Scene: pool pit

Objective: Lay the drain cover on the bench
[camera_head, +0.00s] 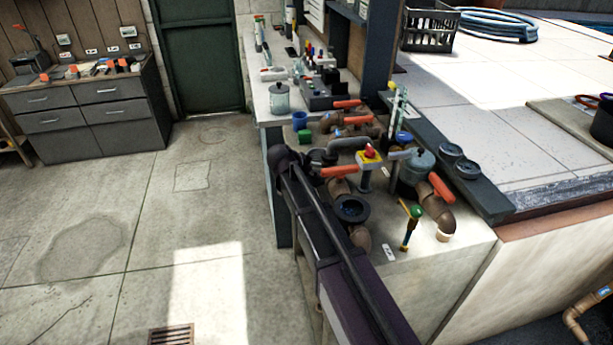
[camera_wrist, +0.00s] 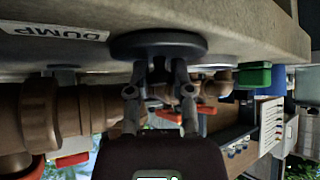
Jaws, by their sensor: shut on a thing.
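My gripper (camera_wrist: 160,88) is shut on a dark round disc, the drain cover (camera_wrist: 158,45). In the wrist view, which appears upside down, the cover lies flat along the pale bench top (camera_wrist: 235,22), close beside a white label reading "DUMP" (camera_wrist: 55,31). I cannot tell whether it touches the bench. In the head view my dark arm reaches over the near left edge of the concrete bench (camera_head: 455,262). There my gripper and the cover are hard to make out among dark parts.
Brown pipes with orange handles (camera_head: 440,187) crowd the bench. A green block (camera_head: 305,136) and a blue cup (camera_head: 299,120) stand farther back. Two black discs (camera_head: 451,150) lie on the right ledge. The left floor is open.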

